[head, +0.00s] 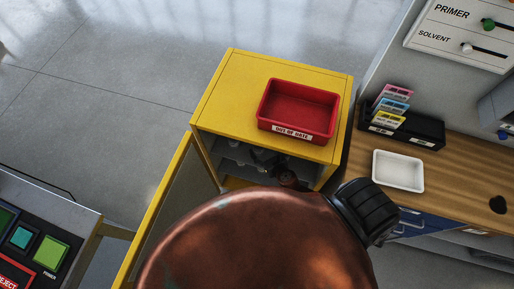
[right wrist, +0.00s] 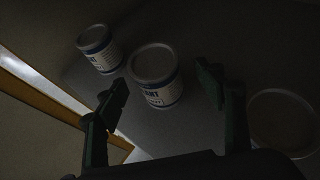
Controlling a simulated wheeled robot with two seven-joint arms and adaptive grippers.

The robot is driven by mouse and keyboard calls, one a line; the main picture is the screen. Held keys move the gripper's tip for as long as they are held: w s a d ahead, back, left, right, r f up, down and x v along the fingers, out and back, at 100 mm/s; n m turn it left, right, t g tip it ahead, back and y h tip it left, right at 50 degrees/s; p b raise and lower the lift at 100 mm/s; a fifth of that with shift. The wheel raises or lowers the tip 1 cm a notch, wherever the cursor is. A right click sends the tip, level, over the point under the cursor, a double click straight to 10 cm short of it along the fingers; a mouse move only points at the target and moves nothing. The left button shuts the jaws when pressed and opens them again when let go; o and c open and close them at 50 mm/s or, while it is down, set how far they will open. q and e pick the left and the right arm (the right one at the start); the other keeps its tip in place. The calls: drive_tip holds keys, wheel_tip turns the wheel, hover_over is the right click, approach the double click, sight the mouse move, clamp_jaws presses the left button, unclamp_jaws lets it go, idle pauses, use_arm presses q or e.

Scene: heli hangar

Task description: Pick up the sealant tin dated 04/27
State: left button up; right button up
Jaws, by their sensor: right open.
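In the right wrist view, a white tin with a blue band and a label ending in "ANT" (right wrist: 160,97) stands on a dark cabinet shelf. A similar tin (right wrist: 99,50) stands behind it to the left. A third round tin (right wrist: 283,122) shows dimly at the right. No date is legible on any of them. My right gripper (right wrist: 162,88) is open and empty, its fingers either side of the middle tin in the picture; I cannot tell whether they touch it. In the head view my right arm reaches into the cabinet. My left gripper is not in view.
The yellow cabinet (head: 215,95) has its door (head: 165,205) open at the left. A red "OUT OF DATE" tray (head: 297,108) sits on top, empty. A wooden bench at right holds a white tray (head: 398,171) and a black card holder (head: 415,130). A button panel (head: 45,225) stands lower left.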

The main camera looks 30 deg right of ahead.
drive_tip(key=shift+x, duration=1.55)
drive_tip(key=shift+a+r, duration=0.1)
drive_tip(key=c, duration=1.5)
